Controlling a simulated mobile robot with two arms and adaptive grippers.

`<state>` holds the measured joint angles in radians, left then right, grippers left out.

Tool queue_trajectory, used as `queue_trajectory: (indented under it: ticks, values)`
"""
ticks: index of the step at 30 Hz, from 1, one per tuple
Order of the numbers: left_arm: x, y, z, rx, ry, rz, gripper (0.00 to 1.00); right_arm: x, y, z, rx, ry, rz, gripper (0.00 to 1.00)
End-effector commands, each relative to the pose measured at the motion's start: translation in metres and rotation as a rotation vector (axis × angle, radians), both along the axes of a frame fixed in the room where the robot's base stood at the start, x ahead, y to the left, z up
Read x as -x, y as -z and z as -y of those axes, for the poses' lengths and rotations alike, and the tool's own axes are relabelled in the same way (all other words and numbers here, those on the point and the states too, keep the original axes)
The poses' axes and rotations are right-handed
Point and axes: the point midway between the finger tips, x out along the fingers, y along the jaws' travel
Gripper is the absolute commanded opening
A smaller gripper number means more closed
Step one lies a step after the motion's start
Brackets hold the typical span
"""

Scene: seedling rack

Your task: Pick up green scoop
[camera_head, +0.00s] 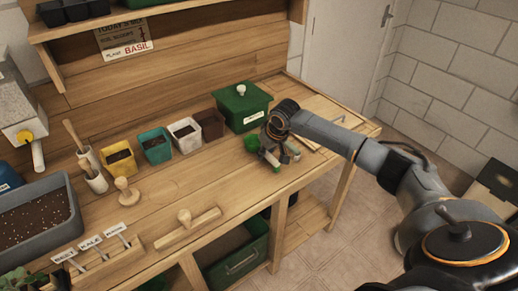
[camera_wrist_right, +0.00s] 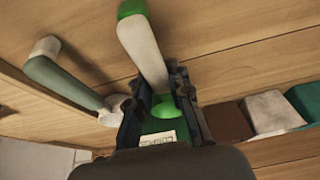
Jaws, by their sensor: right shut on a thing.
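The green scoop shows in the right wrist view as a pale handle (camera_wrist_right: 145,48) with a green end, running between my fingers to a green part (camera_wrist_right: 165,109). In the head view its green part (camera_head: 252,143) shows just left of my right gripper (camera_head: 268,156). My right gripper is shut on the scoop at the front of the green lidded box (camera_head: 243,107), low over the bench. It also shows in the right wrist view (camera_wrist_right: 160,85). The fingers hide part of the scoop. I cannot tell whether it touches the bench. My left gripper is out of view.
A grey-green tool with a pale end (camera_wrist_right: 65,82) lies close beside the scoop. Several small pots, including a white one (camera_head: 185,134), stand left of the box. A wooden tool (camera_head: 188,228) lies on the bench (camera_head: 160,205).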

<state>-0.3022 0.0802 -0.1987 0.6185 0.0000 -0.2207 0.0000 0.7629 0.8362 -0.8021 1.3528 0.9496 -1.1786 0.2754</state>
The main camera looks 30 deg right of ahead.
Motion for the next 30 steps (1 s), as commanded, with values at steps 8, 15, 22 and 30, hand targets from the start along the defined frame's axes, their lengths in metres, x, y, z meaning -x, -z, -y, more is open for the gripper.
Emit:
queue_trajectory:
  ticks: [8, 15, 22, 30]
  values:
    - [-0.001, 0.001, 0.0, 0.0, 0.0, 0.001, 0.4, 0.0, -0.003, 0.0, 0.0, 0.0, 0.001, 0.0]
    - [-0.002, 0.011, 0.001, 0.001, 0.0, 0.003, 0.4, -0.001, -0.029, 0.0, -0.001, 0.0, 0.005, 0.0]
    - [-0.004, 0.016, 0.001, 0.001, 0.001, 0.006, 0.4, 0.036, -0.075, -0.01, 0.004, -0.004, 0.003, 0.0]
    - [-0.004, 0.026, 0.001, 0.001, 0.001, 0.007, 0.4, 0.094, -0.109, -0.026, 0.004, -0.003, -0.001, 0.0]
